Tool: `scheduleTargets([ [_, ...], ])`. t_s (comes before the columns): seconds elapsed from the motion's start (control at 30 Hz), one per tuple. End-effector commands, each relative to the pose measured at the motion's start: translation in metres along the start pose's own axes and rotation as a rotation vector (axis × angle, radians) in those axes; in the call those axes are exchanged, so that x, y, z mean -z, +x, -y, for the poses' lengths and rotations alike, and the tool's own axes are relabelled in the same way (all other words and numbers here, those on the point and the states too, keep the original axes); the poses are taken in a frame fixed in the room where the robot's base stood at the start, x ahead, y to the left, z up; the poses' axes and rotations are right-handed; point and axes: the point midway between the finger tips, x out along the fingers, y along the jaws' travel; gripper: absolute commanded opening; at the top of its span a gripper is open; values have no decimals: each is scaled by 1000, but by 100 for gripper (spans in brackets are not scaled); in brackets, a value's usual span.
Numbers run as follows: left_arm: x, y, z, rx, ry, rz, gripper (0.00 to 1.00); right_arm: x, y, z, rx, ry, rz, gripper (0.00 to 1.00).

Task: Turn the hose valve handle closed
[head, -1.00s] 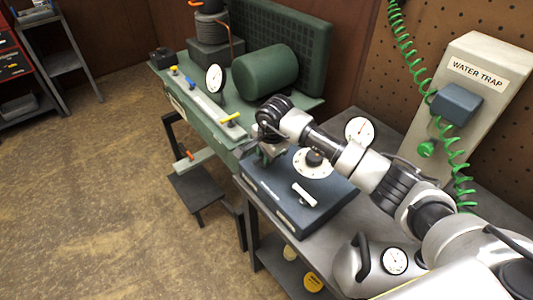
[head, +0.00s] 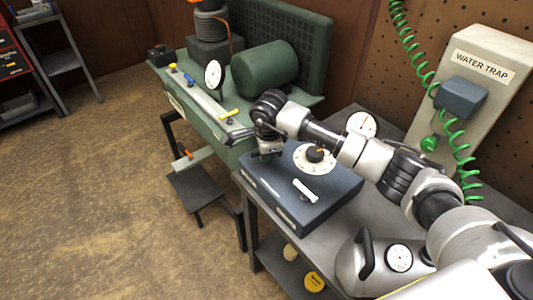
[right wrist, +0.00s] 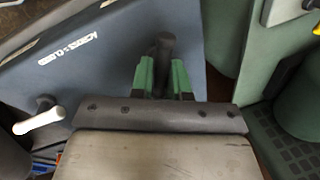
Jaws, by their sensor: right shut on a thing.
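My right gripper (right wrist: 163,80) has its green fingers on both sides of a dark, round-ended valve handle (right wrist: 164,48) and is shut on it. In the head view my right gripper (head: 268,152) is at the far left corner of the dark blue box (head: 268,192); the arm's wrist hides the handle there. The box also shows in the right wrist view (right wrist: 105,60), with lettering that seems to read "ACROSS = CLOSED". How the held handle lies relative to its pipe is hidden. My left gripper is not in view.
A white lever (head: 305,191) and a round white dial (head: 314,158) are on the box top. The green bench (head: 200,117) with a yellow handle (head: 230,113) stands beyond. A grey canister (head: 350,262) is at the near right. The floor at left is clear.

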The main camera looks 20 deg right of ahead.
Motion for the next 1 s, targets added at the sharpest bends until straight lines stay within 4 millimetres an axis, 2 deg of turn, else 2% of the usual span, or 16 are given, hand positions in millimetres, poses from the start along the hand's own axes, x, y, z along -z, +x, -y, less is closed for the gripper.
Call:
scheduleTargets([
  [0.4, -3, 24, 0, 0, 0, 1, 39, -1, -1, 1, 10, 390, -76, 0],
  [1.0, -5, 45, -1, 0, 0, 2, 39, -3, -3, 0, 10, 921, -178, 0],
])
